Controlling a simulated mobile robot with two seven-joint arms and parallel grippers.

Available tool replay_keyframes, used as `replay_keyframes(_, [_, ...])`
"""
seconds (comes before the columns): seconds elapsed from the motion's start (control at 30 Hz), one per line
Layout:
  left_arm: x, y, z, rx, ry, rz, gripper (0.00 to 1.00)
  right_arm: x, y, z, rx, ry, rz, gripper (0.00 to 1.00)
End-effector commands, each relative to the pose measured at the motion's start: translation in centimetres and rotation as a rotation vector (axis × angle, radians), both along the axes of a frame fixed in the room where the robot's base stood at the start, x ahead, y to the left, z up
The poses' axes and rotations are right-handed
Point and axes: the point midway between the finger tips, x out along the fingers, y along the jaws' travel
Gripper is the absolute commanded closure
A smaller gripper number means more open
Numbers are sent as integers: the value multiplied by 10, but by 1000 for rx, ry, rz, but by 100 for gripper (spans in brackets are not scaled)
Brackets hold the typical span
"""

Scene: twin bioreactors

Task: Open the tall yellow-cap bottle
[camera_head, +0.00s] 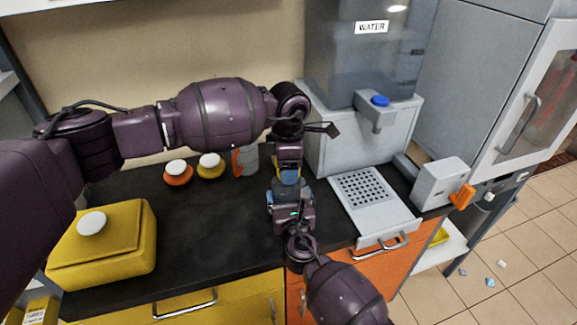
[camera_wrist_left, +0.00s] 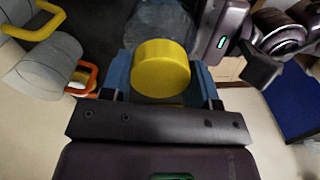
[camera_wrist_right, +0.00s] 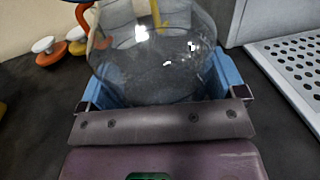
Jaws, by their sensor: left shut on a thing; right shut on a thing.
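The bottle is clear, with a yellow cap (camera_wrist_left: 160,68). In the left wrist view the cap sits between the blue fingers of my left gripper (camera_wrist_left: 165,85), which is shut on it. The clear bottle body (camera_wrist_left: 158,22) shows just beyond the cap. In the right wrist view the rounded clear body (camera_wrist_right: 155,65) fills the space between the blue fingers of my right gripper (camera_wrist_right: 160,88), shut on it. In the head view my left gripper (camera_head: 289,174) is above the bottle, over the dark counter, and mostly hides it. Whether the cap is loose I cannot tell.
A water dispenser (camera_head: 372,55) and its perforated drip tray (camera_head: 365,190) stand at right. Two white-knobbed items, orange (camera_head: 178,177) and yellow (camera_head: 211,170), and a grey mug (camera_head: 250,158) are behind left. A yellow box (camera_head: 105,250) is at front left. Counter between is clear.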

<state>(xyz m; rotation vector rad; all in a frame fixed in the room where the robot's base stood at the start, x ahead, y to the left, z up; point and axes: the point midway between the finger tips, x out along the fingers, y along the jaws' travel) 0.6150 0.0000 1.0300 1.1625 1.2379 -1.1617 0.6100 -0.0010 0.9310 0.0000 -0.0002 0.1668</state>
Motion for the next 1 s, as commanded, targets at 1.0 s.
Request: replay_keyframes(1.0, [-1, -1, 0, 2, 2, 1459, 74, 0, -1, -1, 0, 3, -3, 77])
